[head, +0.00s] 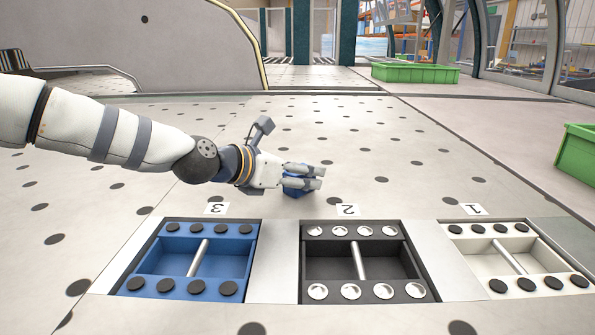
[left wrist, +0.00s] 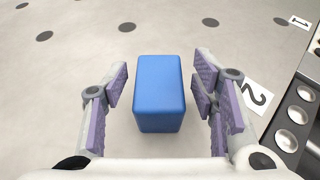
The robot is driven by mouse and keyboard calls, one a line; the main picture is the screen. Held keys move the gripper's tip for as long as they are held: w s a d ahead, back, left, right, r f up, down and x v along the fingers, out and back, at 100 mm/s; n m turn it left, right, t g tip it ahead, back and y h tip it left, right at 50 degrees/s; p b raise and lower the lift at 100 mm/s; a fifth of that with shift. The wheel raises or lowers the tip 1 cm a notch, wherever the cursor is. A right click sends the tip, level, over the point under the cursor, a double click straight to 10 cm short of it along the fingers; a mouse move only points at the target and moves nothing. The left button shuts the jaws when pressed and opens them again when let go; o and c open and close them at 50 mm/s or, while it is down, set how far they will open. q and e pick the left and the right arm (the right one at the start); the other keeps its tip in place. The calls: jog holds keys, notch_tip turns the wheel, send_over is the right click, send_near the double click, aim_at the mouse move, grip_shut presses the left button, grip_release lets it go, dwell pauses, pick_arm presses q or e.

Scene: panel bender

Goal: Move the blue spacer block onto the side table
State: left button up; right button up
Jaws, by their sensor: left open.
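The blue spacer block (left wrist: 160,95) lies on the pale, dotted table surface, between the open fingers of my left gripper (left wrist: 161,98) in the left wrist view. Gaps show on both sides of the block, so the fingers do not touch it. In the head view my left gripper (head: 303,177) reaches in from the left and hides most of the blue block (head: 294,190), just behind the black tray. My right gripper is not in view. I cannot make out which surface is the side table.
In front are a blue tray (head: 254,262), a black tray (head: 308,262) and a white tray (head: 455,262), marked 3, 2 and 1, each with a bar handle. Green bins stand at the back (head: 415,74) and right edge (head: 577,160). The dotted surface around the block is clear.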

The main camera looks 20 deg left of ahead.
pick_arm(q)
jog(key=shift+s+a+r, duration=0.1)
jog(key=shift+s+r, duration=0.05)
jog(key=shift+r, duration=0.15)
jog(key=v, duration=0.3)
jog(key=p+v, duration=0.1)
jog(key=v, duration=0.2)
jog(key=shift+r, duration=0.35)
jog(key=shift+f+v, duration=0.2)
jog(key=shift+v, duration=1.15)
jog(key=shift+f+v, duration=0.2)
jog(key=shift+v, duration=1.1)
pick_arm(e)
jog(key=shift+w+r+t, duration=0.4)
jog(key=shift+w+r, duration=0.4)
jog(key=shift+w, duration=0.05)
pick_arm(q)
jog(key=shift+s, duration=0.2)
